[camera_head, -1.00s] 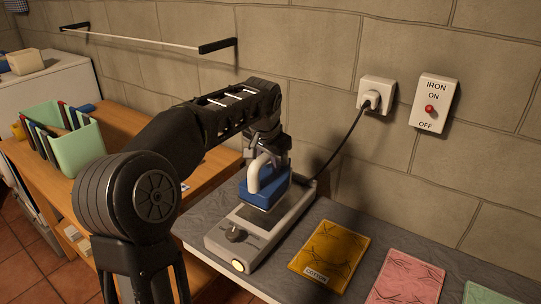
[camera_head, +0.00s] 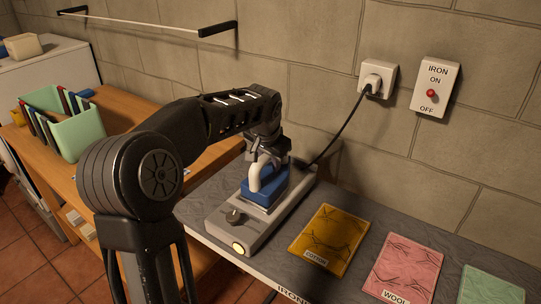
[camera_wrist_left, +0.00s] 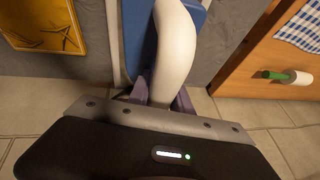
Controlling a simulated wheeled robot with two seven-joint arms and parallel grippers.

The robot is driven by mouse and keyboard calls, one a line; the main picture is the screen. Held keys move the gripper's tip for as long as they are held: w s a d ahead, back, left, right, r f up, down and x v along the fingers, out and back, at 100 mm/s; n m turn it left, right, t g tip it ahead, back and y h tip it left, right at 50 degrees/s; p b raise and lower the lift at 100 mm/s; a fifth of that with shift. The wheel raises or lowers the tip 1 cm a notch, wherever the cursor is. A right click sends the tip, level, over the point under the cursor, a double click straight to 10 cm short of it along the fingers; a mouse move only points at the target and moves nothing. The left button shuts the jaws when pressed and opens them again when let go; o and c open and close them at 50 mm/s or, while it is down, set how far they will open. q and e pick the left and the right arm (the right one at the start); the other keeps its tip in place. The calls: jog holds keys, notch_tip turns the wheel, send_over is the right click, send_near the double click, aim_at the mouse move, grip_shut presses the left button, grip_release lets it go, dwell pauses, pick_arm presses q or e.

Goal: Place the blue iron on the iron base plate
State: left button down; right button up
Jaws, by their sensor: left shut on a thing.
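The blue iron (camera_head: 266,191) with a white handle is upright on, or just over, the grey iron base plate (camera_head: 262,228); I cannot tell if there is a small gap. My left gripper (camera_head: 266,158) is shut on the iron's white handle from above. In the left wrist view the handle (camera_wrist_left: 174,45) runs between the fingers, with the blue body (camera_wrist_left: 140,40) behind it. The base plate has a dark knob and a lit round lamp at its front end. My right gripper is not in view.
Yellow cotton cloth (camera_head: 330,240), pink wool cloth (camera_head: 405,268) and a green cloth (camera_head: 490,288) lie right of the base plate. A cord runs to the wall socket (camera_head: 377,79). The iron switch (camera_head: 435,88) is on the wall. A wooden bench with a green holder (camera_head: 80,135) stands left.

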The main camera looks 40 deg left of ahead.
pick_arm(q)
jog(key=shift+w+r, duration=0.1)
jog(key=shift+r, duration=0.05)
jog(key=c, duration=1.5)
grip_release()
jog(key=shift+f, duration=0.2)
jog(key=o, duration=0.3)
jog(key=shift+o, duration=0.2)
jog(key=shift+r, duration=0.15)
jog(key=v, duration=1.2)
jog(key=shift+s+b, duration=0.2)
jog(key=shift+b, duration=0.15)
